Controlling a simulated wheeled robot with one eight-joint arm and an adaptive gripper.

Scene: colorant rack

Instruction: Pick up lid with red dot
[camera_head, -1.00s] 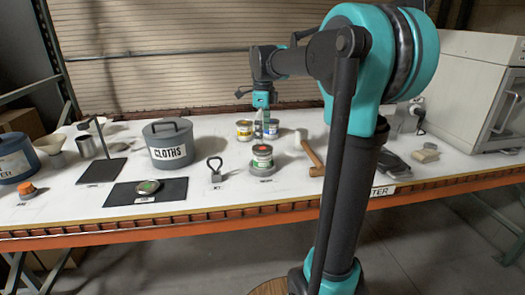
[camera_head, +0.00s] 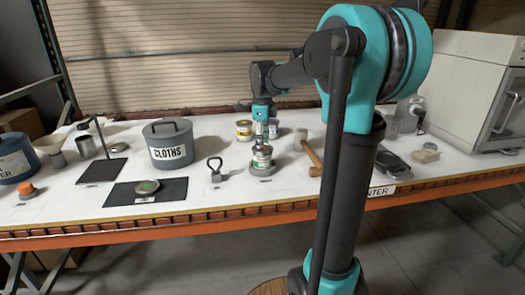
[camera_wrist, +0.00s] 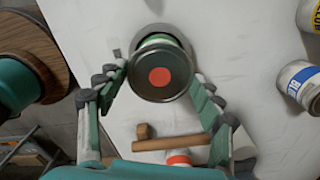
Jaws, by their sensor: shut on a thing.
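The lid with the red dot (camera_wrist: 160,77) is a dark round lid, seen from above in the wrist view. It sits over a can with a green and white label (camera_head: 262,155), whose side shows past the lid's far edge. Whether the lid rests on the can or is slightly lifted I cannot tell. My gripper (camera_wrist: 158,82) has a finger on each side of the lid and is shut on it. In the head view my gripper (camera_head: 262,143) points straight down at the can's top, hiding the lid there.
The can stands on a grey round base (camera_head: 264,171). A wooden-handled mallet (camera_head: 311,158) lies to its right. A yellow-labelled can (camera_head: 244,130) and a blue-labelled can (camera_head: 273,128) stand behind. A weight with a loop handle (camera_head: 215,172) is to the left.

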